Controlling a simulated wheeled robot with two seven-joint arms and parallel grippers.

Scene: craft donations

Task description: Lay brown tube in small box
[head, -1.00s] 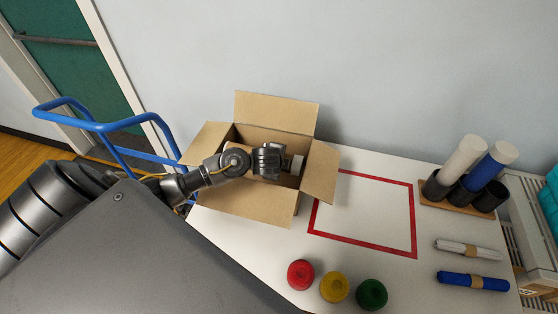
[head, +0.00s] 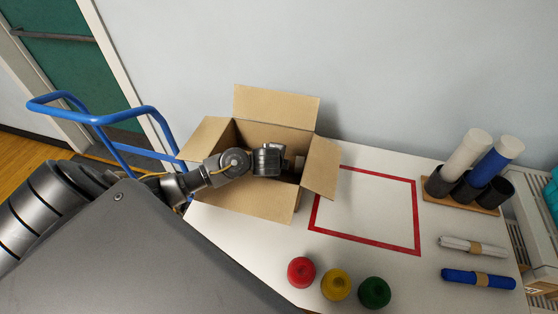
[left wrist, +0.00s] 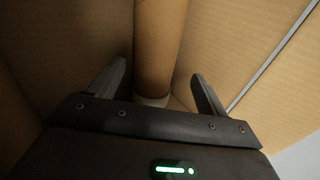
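The small box (head: 245,200) is an open cardboard box with its flaps spread, on the left end of the white table. My left gripper (head: 297,168) reaches down inside it. In the left wrist view, the brown tube (left wrist: 160,40) is inside the box, between the two fingers of my left gripper (left wrist: 159,72). Gaps show between the tube and both fingers, so the gripper is open. The tube's pale end shows near the palm; its far end is out of frame. In the head view I cannot make out the tube behind the arm and box walls. My right gripper is not in view.
A red-taped square (head: 365,210) right of the box is empty. Red (head: 301,272), yellow (head: 336,284) and green (head: 374,293) round items stand at the front. White and blue rolls lie at right, below a holder (head: 470,195) with upright tubes. A blue cart handle (head: 95,118) is at left.

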